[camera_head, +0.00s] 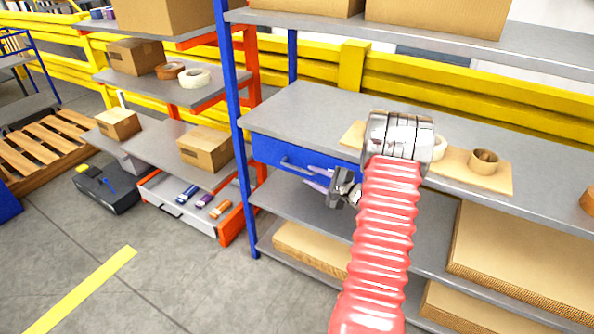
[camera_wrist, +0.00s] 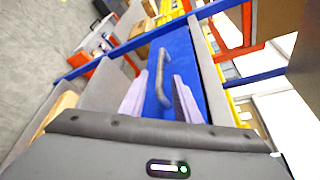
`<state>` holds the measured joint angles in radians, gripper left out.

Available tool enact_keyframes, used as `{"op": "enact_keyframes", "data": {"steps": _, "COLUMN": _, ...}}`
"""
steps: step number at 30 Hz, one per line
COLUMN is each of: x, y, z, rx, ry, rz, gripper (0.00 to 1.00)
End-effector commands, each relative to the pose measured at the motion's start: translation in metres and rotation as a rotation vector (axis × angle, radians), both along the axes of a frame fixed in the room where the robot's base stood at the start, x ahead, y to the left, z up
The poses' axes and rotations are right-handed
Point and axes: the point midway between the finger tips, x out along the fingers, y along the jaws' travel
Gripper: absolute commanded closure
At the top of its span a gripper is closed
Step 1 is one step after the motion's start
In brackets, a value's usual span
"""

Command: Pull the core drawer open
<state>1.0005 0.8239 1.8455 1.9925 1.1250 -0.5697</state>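The blue core drawer (camera_head: 275,151) hangs under the grey shelf top, with its front about flush with the shelf edge, so it looks closed. It has a grey bar handle (camera_head: 298,168). In the wrist view the drawer front (camera_wrist: 186,62) and the handle (camera_wrist: 161,74) lie straight ahead. My gripper (camera_head: 310,177) is open, with its two pale purple fingers pointing at the drawer. In the wrist view the fingers (camera_wrist: 158,88) stand on either side of the handle, with gaps between. I cannot tell how deep the handle sits between them.
The shelf top (camera_head: 310,110) above the drawer holds cardboard and a brown core (camera_head: 484,161). A blue post (camera_head: 232,100) stands left of the drawer. A lower shelf (camera_head: 285,205) lies below my gripper. An orange rack's pulled-out drawer (camera_head: 178,209) is at the left. Floor in front is clear.

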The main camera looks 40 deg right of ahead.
Motion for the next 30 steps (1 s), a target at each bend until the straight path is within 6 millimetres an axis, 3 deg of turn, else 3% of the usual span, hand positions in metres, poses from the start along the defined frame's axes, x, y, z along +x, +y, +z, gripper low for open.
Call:
{"op": "enact_keyframes", "data": {"steps": 15, "x": 0.074, "y": 0.001, "z": -0.017, "rx": 0.0, "ry": 0.0, "rz": 0.002, "gripper": 0.7}}
{"op": "enact_keyframes", "data": {"steps": 28, "x": 0.084, "y": 0.0, "z": -0.018, "rx": 0.0, "ry": 0.0, "rz": 0.0, "gripper": 0.7}}
{"op": "enact_keyframes", "data": {"steps": 30, "x": 0.084, "y": 0.0, "z": -0.018, "rx": 0.0, "ry": 0.0, "rz": 0.0, "gripper": 0.74}}
